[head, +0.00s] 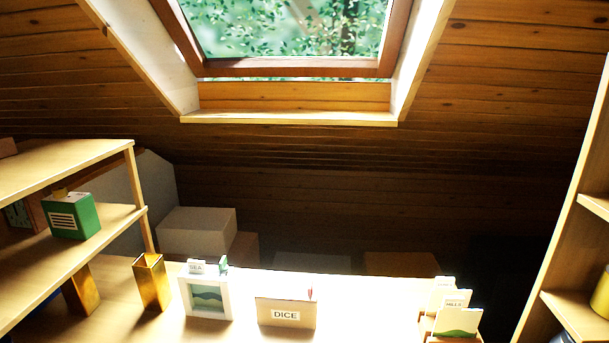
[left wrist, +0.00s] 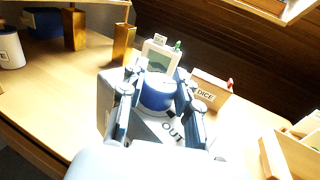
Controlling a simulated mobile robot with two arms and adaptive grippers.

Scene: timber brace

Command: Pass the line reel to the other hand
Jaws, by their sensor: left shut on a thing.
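The line reel (left wrist: 158,93) shows in the left wrist view as a blue round body with a paler top edge. My left gripper (left wrist: 157,98) has a finger on each side of it and is shut on it. The reel is in front of a pale surface lettered OUT (left wrist: 150,127); I cannot tell how far above it the reel is. Neither gripper shows in the head view, and my right gripper is in neither view.
On the table stand a DICE box (head: 286,314), a picture frame (head: 206,298), a brass-coloured holder (head: 151,282) and a card rack (head: 452,318). Shelves stand at the left (head: 95,238) and right (head: 575,318). The left wrist view shows bare tabletop at left (left wrist: 55,95).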

